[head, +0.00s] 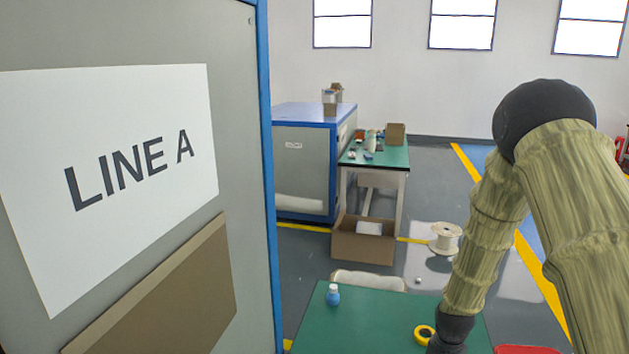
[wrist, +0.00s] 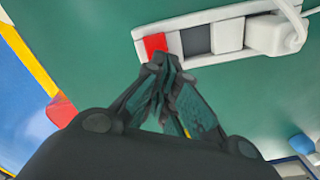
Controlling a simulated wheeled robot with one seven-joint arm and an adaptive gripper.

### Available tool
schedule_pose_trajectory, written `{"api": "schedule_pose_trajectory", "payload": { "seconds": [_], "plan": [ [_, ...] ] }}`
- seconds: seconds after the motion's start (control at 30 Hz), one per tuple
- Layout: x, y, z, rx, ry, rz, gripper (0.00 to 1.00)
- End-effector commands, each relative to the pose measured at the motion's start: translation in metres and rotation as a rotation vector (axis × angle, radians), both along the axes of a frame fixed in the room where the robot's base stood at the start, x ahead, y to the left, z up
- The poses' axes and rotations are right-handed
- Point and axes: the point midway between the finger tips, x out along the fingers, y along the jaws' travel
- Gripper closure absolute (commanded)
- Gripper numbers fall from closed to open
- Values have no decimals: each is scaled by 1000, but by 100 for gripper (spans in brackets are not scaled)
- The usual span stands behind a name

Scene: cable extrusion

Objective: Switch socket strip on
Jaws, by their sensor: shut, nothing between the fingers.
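The white socket strip (wrist: 197,56) lies on the green table (wrist: 85,50) in the wrist view. Its red switch (wrist: 156,44) is at the left end. A white plug (wrist: 272,34) with a cable sits at the strip's right end. My gripper (wrist: 160,58) is shut and empty, its fingertips at the lower edge of the red switch. I cannot tell whether they touch it, or whether the switch is on. In the head view the fingertips and the strip are not visible; only my arm reaches down to the table at the lower right.
A blue bottle (head: 333,295) and a yellow tape roll (head: 424,334) stand on the near table. A red object (head: 526,350) is at its front right. A large grey cabinet (head: 236,110) marked LINE A fills the left. A cardboard box (head: 362,242) and cable spool (head: 446,238) are on the floor behind.

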Motion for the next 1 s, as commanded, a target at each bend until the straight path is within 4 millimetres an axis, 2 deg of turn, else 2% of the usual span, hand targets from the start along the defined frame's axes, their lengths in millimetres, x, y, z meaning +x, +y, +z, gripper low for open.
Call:
{"api": "schedule_pose_trajectory", "payload": {
  "seconds": [1.0],
  "plan": [
    [0,0,-10,0,0,0,100]
  ]
}}
